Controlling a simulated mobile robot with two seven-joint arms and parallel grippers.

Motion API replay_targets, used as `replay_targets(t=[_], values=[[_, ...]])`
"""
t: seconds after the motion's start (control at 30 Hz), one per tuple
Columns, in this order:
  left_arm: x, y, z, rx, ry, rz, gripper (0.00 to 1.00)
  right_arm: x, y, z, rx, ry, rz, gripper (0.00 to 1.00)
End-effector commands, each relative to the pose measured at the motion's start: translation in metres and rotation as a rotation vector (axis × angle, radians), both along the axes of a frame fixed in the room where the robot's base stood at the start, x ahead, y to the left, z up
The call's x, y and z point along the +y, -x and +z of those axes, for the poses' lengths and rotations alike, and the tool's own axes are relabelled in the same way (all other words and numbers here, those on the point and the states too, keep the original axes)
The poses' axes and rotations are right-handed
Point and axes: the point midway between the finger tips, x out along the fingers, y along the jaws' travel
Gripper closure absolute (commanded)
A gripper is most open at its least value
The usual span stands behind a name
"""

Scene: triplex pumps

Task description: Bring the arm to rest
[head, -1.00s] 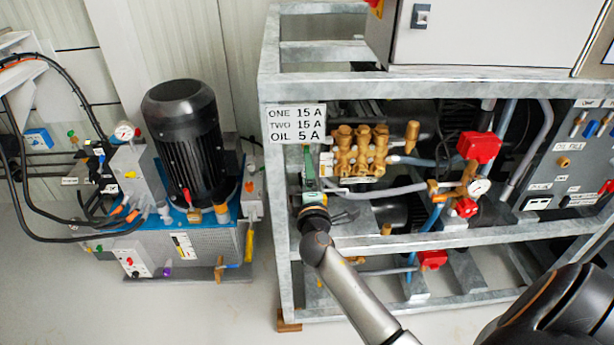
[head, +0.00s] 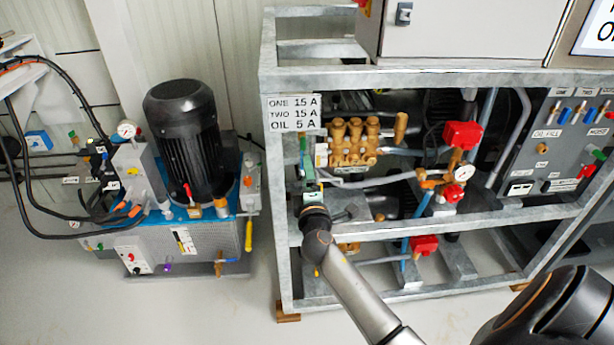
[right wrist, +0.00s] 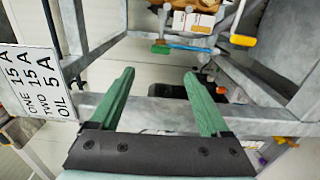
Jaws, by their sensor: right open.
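My right arm comes up from the bottom of the head view. Its gripper (head: 306,165) is at the left front of the galvanized pump frame (head: 420,237), just below the sign. In the right wrist view its two green fingers (right wrist: 160,95) are wide apart with nothing between them. Whether the fingers touch the frame is hard to tell. My left gripper does not show.
The sign (head: 292,114) hangs on the frame post. The brass pump (head: 353,142) and red-handled valves (head: 462,134) sit inside the frame. A hydraulic unit with a black motor (head: 187,140) stands to the left. Bare floor (head: 180,310) lies in front of it.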

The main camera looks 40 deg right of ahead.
Motion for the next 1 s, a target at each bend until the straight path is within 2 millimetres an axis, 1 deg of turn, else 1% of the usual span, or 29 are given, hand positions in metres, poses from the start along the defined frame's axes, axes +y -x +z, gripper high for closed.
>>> replay_targets(t=[0.47,0.57,0.67,0.77,0.8,0.87,0.9,0.97,1.0], values=[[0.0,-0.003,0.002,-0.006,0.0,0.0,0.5,0.0,0.0,0.0,0.0,0.0,0.0,0.2],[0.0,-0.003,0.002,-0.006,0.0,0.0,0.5,0.002,0.003,-0.005,0.004,-0.019,0.007,0.2],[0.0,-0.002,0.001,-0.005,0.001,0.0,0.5,0.015,0.014,-0.028,0.022,-0.112,0.038,0.2],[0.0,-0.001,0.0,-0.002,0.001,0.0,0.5,0.04,0.04,-0.068,0.059,-0.305,0.087,0.2],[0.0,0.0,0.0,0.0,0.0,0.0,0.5,0.054,0.055,-0.087,0.079,-0.407,0.107,0.2],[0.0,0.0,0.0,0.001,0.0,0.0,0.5,0.078,0.08,-0.114,0.116,-0.573,0.132,0.2],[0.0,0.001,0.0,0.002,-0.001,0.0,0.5,0.094,0.098,-0.13,0.141,-0.684,0.142,0.2],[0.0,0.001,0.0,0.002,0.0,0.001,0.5,0.119,0.124,-0.15,0.18,-0.846,0.148,0.2],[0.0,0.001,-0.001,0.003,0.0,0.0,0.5,0.134,0.142,-0.162,0.206,-0.95,0.147,0.2]])
